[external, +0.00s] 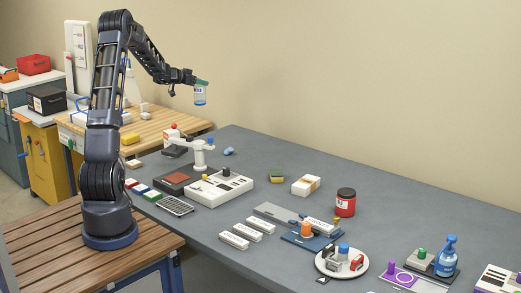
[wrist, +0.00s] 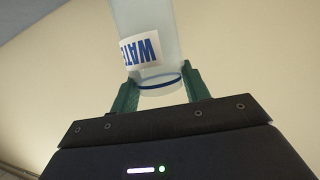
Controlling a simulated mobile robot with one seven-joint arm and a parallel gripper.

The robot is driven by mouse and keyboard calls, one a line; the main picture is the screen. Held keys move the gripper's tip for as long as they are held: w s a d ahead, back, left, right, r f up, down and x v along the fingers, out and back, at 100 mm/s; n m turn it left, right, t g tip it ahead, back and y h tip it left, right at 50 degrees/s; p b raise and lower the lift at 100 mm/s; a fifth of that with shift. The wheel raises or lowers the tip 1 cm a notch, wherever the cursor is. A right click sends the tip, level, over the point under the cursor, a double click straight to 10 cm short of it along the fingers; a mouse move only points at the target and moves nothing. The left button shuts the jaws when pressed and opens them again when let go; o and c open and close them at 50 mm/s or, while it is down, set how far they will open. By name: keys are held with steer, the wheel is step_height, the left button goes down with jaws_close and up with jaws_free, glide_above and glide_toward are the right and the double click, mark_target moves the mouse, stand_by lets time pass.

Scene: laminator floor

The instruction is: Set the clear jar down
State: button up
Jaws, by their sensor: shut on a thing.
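The clear jar (external: 200,96) hangs in the air, well above the grey table (external: 300,160) and near its back edge. It is see-through, with a white label in blue letters and a blue ring. In the wrist view the jar (wrist: 145,20) stands between the two green fingers, and the label's letters "WAT" appear upside down. My gripper (external: 196,80) is shut on the jar near its blue-ringed end; it also shows in the wrist view (wrist: 160,88). The jar's far end is cut off by the frame's top edge in the wrist view.
A white stand with an arm (external: 200,152), a white device (external: 222,188), a sponge (external: 276,176), a white box (external: 305,185) and a red jar (external: 345,203) stand on the grey table. A round white tray (external: 326,268) holds small items. The back strip of the table has bare patches.

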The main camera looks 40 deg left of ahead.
step_height(320, 180, down, 20)
stand_by(0.6)
steer(key=o, duration=1.3)
steer(key=v, duration=1.2)
steer(key=shift+a, duration=0.1)
